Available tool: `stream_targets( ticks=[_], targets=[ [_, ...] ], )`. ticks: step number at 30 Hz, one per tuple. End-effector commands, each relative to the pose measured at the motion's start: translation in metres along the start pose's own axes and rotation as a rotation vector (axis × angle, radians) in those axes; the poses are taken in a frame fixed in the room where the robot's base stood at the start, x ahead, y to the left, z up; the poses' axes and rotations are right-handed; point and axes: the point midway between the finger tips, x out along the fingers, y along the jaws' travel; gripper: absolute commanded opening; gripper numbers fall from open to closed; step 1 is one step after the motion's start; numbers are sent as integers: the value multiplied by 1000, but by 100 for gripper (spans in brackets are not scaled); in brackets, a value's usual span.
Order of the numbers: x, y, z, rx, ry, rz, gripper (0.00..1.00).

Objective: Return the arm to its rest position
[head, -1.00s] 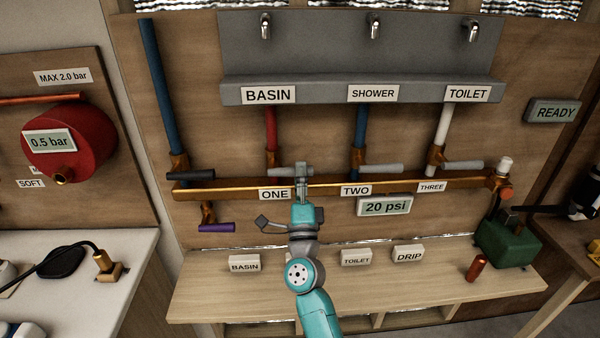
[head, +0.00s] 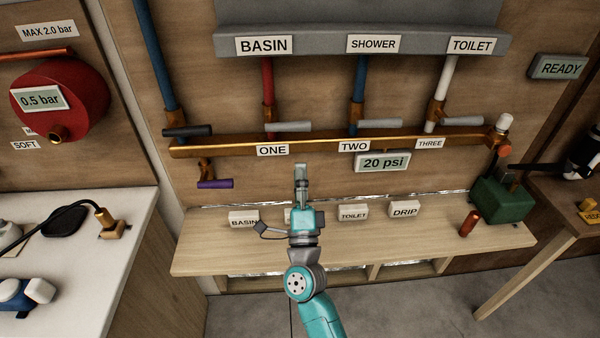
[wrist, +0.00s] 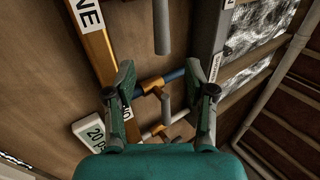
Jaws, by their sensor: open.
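My gripper (head: 301,174) is in front of the pipe board, above the wooden bench (head: 330,256) and below the copper manifold (head: 320,143). In the wrist view my gripper (wrist: 163,92) has its two fingers spread apart with nothing between them. The manifold, the TWO valve and the 20 psi display (wrist: 97,132) show beyond the fingers. My teal arm reaches up from the bottom of the head view. It partly hides a small block on the bench, between the BASIN block (head: 243,219) and the TOILET block (head: 353,213).
Grey valve handles (head: 293,126) stick out above the manifold, with a purple handle (head: 215,184) below left. A DRIP block (head: 404,209), a copper cylinder (head: 468,223) and a green pump (head: 503,199) stand on the bench. A white counter (head: 75,255) is at left.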

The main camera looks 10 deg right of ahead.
Motion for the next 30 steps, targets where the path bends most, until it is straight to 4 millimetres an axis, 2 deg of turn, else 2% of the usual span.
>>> stream_targets(
  ticks=[7,11,14,20,26,30],
  targets=[
    [-1,0,0,-2,0,1,55],
    [-17,6,-8,-42,-6,18,55],
    [-47,13,-20,-120,-17,47,55],
    [-125,23,-51,-332,-61,124,55],
    [-201,20,-78,-538,-118,206,55],
    [-252,12,-94,-679,-166,263,55]
  ],
)
